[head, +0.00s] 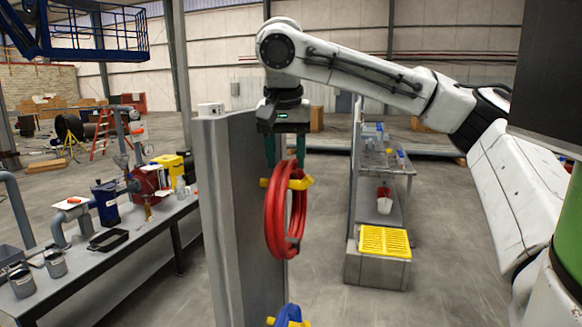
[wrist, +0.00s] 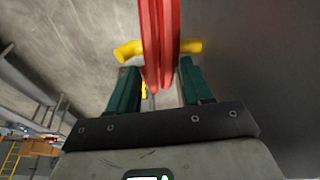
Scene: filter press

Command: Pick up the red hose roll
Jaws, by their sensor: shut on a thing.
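The red hose roll (head: 283,222) is a coil of red hose hanging upright beside a grey metal panel (head: 226,200). A yellow hook (head: 300,184) passes at its upper part. My gripper (head: 286,165) points down from above with its dark green fingers at the top of the coil. In the wrist view, the red hose (wrist: 160,45) runs up between the two green fingers (wrist: 158,75), with the yellow hook (wrist: 130,50) showing on both sides of it. The gripper is shut on the hose. I cannot tell whether the coil still rests on the hook.
A blue hose roll (head: 290,315) hangs on another yellow hook below. A workbench (head: 140,235) with pipes, jars and tools stands at the left. A metal shelf (head: 385,175) and a yellow grate (head: 385,241) stand at the right behind. The floor between is open.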

